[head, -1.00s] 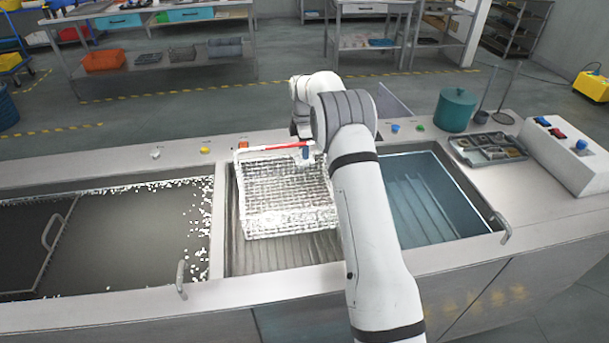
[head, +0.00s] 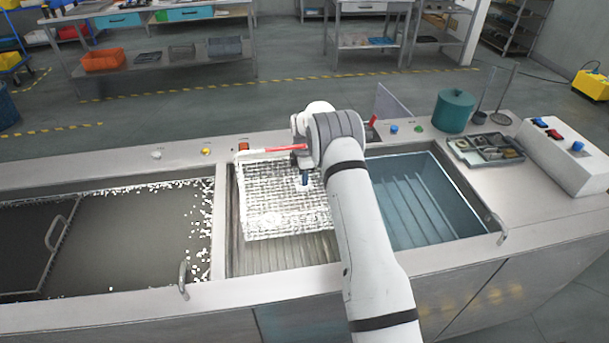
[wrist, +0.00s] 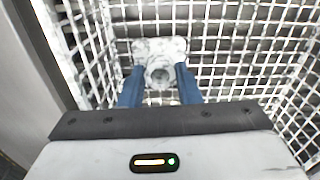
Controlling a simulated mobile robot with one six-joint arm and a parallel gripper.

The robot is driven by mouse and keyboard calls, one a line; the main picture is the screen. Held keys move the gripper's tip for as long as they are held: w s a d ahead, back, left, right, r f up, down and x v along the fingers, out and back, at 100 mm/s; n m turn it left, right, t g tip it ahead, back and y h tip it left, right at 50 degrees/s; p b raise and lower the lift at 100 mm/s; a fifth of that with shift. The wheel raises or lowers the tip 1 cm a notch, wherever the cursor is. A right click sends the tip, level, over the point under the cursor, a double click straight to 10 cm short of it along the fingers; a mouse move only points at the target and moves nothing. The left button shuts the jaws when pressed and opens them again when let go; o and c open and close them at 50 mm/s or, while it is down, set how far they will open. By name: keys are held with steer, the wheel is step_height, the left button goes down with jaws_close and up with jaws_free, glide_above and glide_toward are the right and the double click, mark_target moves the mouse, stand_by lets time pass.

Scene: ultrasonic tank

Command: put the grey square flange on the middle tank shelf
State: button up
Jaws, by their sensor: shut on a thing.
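The flange (wrist: 160,65), a pale grey square plate with a round hub, shows at the top middle of the wrist view. My gripper (wrist: 160,85) has its two blue fingers shut on the hub. In the head view my gripper (head: 304,179) is inside the wire basket (head: 262,200), and the flange is too small to make out there. The basket is in the middle tank (head: 240,262), above its ribbed metal floor or shelf. I cannot tell whether the flange touches the basket's mesh.
The basket's wire walls surround my gripper closely, and a red bar (head: 287,149) runs along its far top. The left tank (head: 130,240) is dark; the right tank (head: 425,205) holds bluish liquid. A parts tray (head: 485,149) and teal pot (head: 454,110) stand at right.

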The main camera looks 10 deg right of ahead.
steer(key=shift+f, duration=0.15)
steer(key=o, duration=1.1)
steer(key=shift+c, duration=0.2)
steer(key=shift+p, duration=0.4)
